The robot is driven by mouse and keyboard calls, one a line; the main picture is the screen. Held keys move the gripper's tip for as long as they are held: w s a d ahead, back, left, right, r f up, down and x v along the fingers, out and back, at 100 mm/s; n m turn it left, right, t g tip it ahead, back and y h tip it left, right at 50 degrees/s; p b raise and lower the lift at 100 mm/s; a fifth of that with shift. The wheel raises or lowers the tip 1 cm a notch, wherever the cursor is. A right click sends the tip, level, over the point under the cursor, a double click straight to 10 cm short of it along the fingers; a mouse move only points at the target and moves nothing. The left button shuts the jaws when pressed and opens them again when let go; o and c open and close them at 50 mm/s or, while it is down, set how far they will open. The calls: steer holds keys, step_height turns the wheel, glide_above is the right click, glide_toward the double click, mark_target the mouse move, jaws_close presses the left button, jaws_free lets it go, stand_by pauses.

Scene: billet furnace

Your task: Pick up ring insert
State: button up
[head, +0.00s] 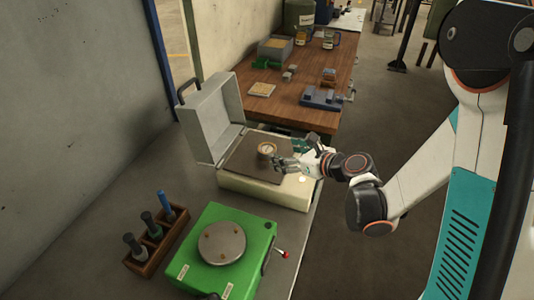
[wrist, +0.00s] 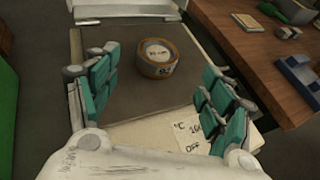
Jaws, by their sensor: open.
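The ring insert (head: 267,149) is a small round tan-brown piece with a pale disc in its top. It lies on the dark plate (head: 245,165) of an open, cream-coloured box-shaped unit (head: 262,191). In the wrist view the ring insert (wrist: 156,58) shows dark marks on its side and sits beyond the gap between my fingers. My gripper (head: 287,157) is open and empty, just right of the ring insert in the head view. Its teal fingers (wrist: 158,90) stand wide apart on either side in the wrist view. I see no contact with the ring insert.
The unit's raised grey lid (head: 212,118) stands at its left. A green device with a round metal plate (head: 222,242) and a wooden rack of handled tools (head: 157,235) are nearer. A wooden bench (head: 297,100) with a blue vise (head: 322,98) stands behind.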

mark_target(269, 149)
steer(key=b+x, duration=0.1)
steer(key=x, duration=0.6)
steer(key=shift+a+b, duration=0.25)
steer(key=shift+b, duration=0.15)
steer(key=c, duration=1.7)
steer(key=shift+o, duration=0.2)
steer(key=shift+r, duration=0.15)
